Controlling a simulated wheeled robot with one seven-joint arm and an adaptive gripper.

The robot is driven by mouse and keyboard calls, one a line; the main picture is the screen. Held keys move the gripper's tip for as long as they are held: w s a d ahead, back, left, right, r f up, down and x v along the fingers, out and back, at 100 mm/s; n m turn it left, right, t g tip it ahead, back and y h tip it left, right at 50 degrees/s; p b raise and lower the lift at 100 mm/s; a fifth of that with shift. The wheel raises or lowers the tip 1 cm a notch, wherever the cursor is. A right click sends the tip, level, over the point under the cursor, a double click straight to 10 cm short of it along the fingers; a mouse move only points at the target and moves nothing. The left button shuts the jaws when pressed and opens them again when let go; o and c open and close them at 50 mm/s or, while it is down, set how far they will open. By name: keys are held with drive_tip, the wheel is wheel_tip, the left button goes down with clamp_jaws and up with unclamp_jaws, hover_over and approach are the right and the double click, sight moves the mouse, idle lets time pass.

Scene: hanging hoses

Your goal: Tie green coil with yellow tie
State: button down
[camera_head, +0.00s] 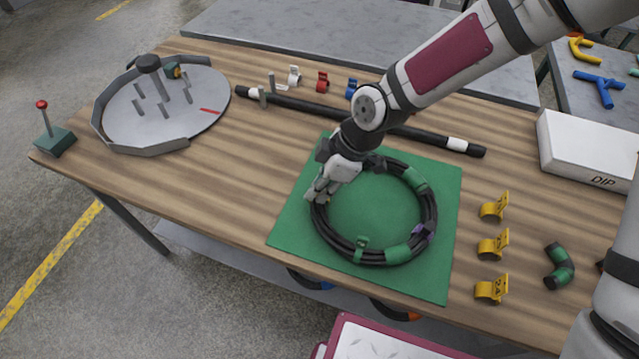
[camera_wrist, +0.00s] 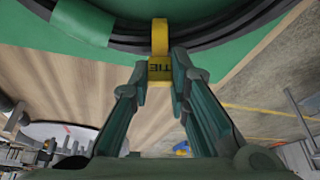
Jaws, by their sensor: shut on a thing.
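The coil (camera_head: 322,226) is black hose with green bands, lying on a green mat (camera_head: 445,215). A purple piece (camera_head: 429,229) and a small green piece (camera_head: 361,246) sit on it. My gripper (camera_head: 320,194) is at the coil's left side. In the wrist view my gripper (camera_wrist: 160,82) is shut on a yellow tie (camera_wrist: 159,42) marked TIE. This tie overlaps the coil's black hose (camera_wrist: 205,42); I cannot tell whether it goes around it. In the head view the held tie is hidden.
Several yellow clips (camera_head: 493,245) stand right of the mat, beside a green elbow piece (camera_head: 559,266). A long black hose (camera_head: 300,104) lies behind the coil. A round grey fixture (camera_head: 160,105) is at left, a white box (camera_head: 590,150) at right. Wood between fixture and mat is clear.

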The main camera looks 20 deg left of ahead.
drive_tip(key=shift+f, duration=0.45)
idle(0.4)
drive_tip(key=c, duration=1.4)
unclamp_jaws()
drive_tip(key=shift+c, duration=0.2)
drive_tip(key=v, duration=1.2)
